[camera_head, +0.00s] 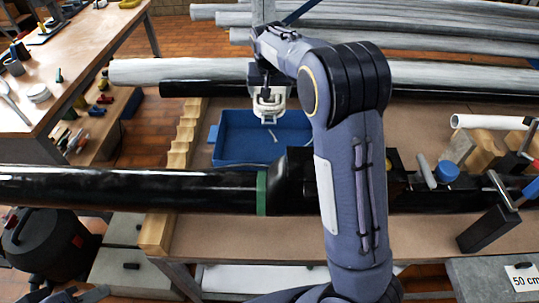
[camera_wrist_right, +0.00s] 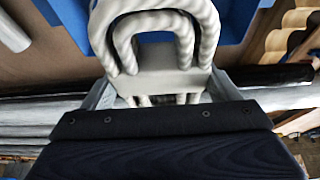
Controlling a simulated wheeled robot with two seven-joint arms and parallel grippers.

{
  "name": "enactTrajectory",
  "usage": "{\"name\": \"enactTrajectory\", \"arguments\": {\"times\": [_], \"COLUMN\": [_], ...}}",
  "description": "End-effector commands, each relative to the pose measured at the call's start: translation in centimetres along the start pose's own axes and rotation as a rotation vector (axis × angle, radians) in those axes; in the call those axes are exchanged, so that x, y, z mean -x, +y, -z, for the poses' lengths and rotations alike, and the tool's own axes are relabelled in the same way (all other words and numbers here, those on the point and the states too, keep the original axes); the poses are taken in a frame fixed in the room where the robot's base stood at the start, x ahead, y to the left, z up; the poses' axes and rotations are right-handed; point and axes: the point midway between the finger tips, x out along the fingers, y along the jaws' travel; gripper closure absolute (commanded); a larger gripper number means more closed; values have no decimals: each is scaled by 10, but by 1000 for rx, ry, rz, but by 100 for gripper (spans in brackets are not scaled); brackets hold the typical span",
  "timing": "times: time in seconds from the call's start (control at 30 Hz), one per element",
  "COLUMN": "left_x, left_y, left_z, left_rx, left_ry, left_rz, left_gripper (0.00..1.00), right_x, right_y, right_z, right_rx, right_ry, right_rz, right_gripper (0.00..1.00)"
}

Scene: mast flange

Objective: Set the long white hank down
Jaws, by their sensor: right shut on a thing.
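The white hank (camera_head: 270,107) hangs in loops from my right gripper (camera_head: 268,92), in front of the far side of the blue tray. In the right wrist view the thick looped strands of the hank (camera_wrist_right: 122,45) stick out past the right gripper (camera_wrist_right: 163,88), which is shut on it. The blue tray (camera_head: 232,153) stands on the bench behind the black pipe, and shows behind the hank in the wrist view (camera_wrist_right: 232,20). I cannot tell how high the hank is above it.
A long black pipe (camera_head: 130,187) with a green band (camera_head: 261,193) crosses the front of the bench. A notched wooden rack (camera_head: 184,135) stands left of the tray. Grey pipes (camera_head: 180,72) lie behind. A small pale piece (camera_head: 273,138) lies in the tray.

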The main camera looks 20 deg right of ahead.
Motion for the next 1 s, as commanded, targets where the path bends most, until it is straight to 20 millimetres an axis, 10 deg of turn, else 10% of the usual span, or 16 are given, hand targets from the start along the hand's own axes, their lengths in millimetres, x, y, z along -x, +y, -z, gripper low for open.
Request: {"name": "enactTrajectory", "arguments": {"times": [1.0], "left_x": [-5], "left_y": [-2], "left_z": [-2], "left_rx": [0], "left_ry": [0], "left_rz": [0], "left_gripper": [64], "right_x": [-154], "right_y": [0], "right_z": [-63], "right_rx": [-1], "right_ry": [-1], "right_rz": [0], "right_gripper": [44]}}
